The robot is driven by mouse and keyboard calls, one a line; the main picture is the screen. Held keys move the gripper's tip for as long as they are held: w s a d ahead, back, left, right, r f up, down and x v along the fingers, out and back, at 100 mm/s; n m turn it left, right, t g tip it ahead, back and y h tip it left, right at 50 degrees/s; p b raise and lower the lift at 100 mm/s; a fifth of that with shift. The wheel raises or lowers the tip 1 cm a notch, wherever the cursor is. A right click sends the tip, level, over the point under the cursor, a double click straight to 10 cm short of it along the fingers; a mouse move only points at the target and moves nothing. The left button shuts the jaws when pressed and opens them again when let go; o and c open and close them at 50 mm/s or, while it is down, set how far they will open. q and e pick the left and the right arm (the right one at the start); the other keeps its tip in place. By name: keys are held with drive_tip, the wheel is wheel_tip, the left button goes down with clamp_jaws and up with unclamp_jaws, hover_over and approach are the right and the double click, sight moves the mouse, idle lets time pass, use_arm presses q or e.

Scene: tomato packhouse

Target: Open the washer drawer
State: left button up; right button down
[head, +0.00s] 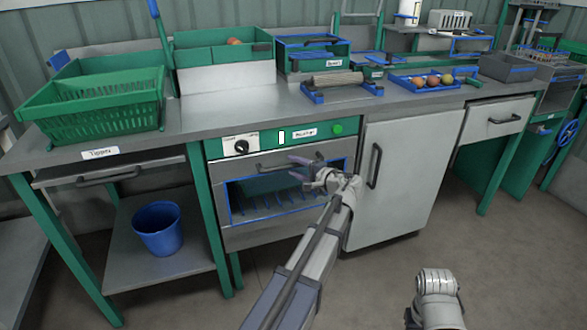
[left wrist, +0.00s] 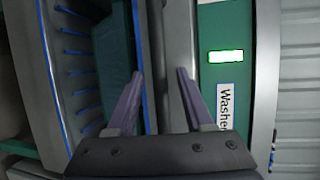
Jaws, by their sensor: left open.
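The washer (head: 225,147) is built in under the bench, with a green control panel, a knob, a green button and a label. Its drawer front (head: 240,240) has a blue-edged window with a blue rack behind it, and looks shut. A dark bar handle (head: 272,168) runs across the top of that front. My left gripper (head: 297,167) is open at the right part of the handle. In the left wrist view, its two purple fingers (left wrist: 160,85) point at the front beside the washer label (left wrist: 228,105). I cannot tell whether they touch the handle. My right gripper is out of view.
A white cabinet door (head: 400,185) with an upright handle stands just right of the washer. On the left are a drawer labelled Tippers (head: 130,172) and a blue bucket (head: 158,228) on a low shelf. Green crates (head: 95,105) and trays fill the bench top.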

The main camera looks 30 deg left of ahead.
use_arm(q)
drive_tip(key=shift+w+a+f, duration=0.1)
drive_tip(key=shift+w+a, duration=0.05)
drive_tip(key=shift+a, duration=0.4)
clamp_jaws()
idle(1.1)
